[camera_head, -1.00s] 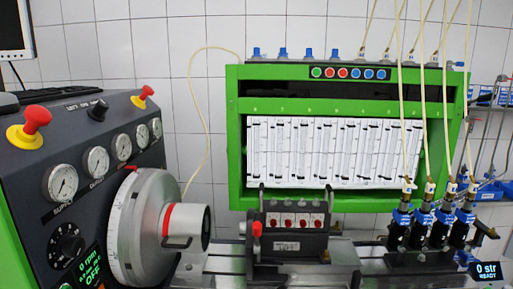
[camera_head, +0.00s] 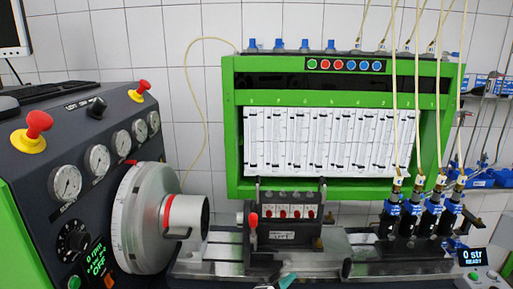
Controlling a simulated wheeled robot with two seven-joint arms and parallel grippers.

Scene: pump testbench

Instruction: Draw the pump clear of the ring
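The pump appears to be the dark block (camera_head: 284,232) with several red-and-white fittings on its face, sitting upright on the metal bed in the middle. A red lever knob stands at its left side. To its left is a large silver wheel (camera_head: 131,220) with a short silver cylinder and a red ring (camera_head: 166,212) around that cylinder. A visible gap lies between the cylinder and the block; I cannot tell whether this red ring is the task's ring. Neither of my grippers is identifiable in view.
A black console (camera_head: 60,130) with gauges and red stop buttons stands at the left. A green cabinet (camera_head: 230,150) is behind the block. Several blue-and-black injectors (camera_head: 411,209) with hoses stand to the right. Small teal and dark parts (camera_head: 287,280) at the bottom edge are unclear.

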